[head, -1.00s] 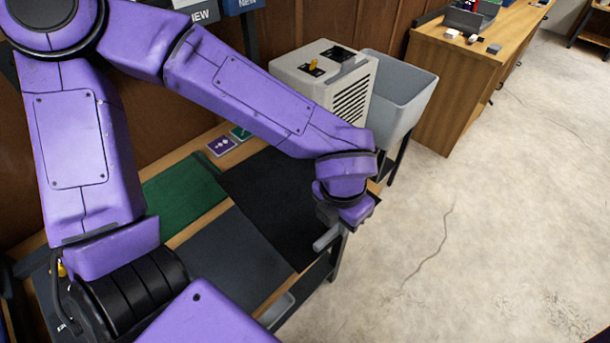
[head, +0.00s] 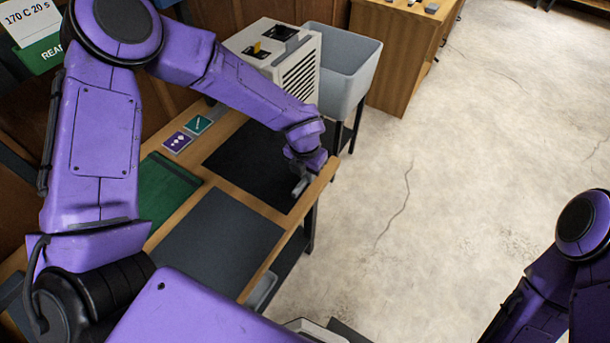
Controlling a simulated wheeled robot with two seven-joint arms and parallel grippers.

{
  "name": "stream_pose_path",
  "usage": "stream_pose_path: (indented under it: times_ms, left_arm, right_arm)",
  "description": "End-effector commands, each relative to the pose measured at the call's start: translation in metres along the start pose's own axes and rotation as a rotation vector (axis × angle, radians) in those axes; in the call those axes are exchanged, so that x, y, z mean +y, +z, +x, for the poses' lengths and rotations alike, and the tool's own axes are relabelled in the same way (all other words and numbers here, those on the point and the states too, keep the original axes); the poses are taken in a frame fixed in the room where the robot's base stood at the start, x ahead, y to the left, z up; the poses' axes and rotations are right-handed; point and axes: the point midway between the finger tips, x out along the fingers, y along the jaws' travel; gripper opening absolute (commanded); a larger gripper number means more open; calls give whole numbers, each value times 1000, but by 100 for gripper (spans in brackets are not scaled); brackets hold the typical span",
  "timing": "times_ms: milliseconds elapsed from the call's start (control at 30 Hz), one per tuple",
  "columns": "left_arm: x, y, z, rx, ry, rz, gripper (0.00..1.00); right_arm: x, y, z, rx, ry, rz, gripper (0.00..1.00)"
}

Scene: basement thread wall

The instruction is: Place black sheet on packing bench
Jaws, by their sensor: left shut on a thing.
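The black sheet (head: 248,158) lies flat on a wooden bench (head: 213,180) near the middle of the head view, at the far end of a row of sheets. My left gripper (head: 300,187) is shut on the black sheet at its right edge, close to the bench's front rail. The fingertips are small and partly hidden by my wrist. My right arm shows at the lower right, but its gripper is out of view. I cannot tell which bench is the packing bench; another wooden bench (head: 393,60) stands at the top.
A green sheet (head: 163,195) and a dark grey sheet (head: 220,240) lie on the same bench, with purple (head: 177,142) and teal (head: 198,125) cards behind. A beige machine (head: 272,62) and grey tub (head: 345,65) stand beyond. The floor to the right is clear.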

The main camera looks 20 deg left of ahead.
Motion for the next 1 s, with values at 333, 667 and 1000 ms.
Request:
stream_pose_path:
  times_ms: [333, 667, 1000]
  left_arm:
    - [1, -3, 32, 1, 1, 0, 0]
    - [0, -3, 34, 1, 0, 0, 42]
    - [0, -2, 20, -2, -1, -1, 42]
  right_arm:
    - [0, -1, -3, 0, 0, 0, 43]
    - [0, 0, -1, 0, 0, 0, 43]
    - [0, -1, -1, 0, 0, 0, 43]
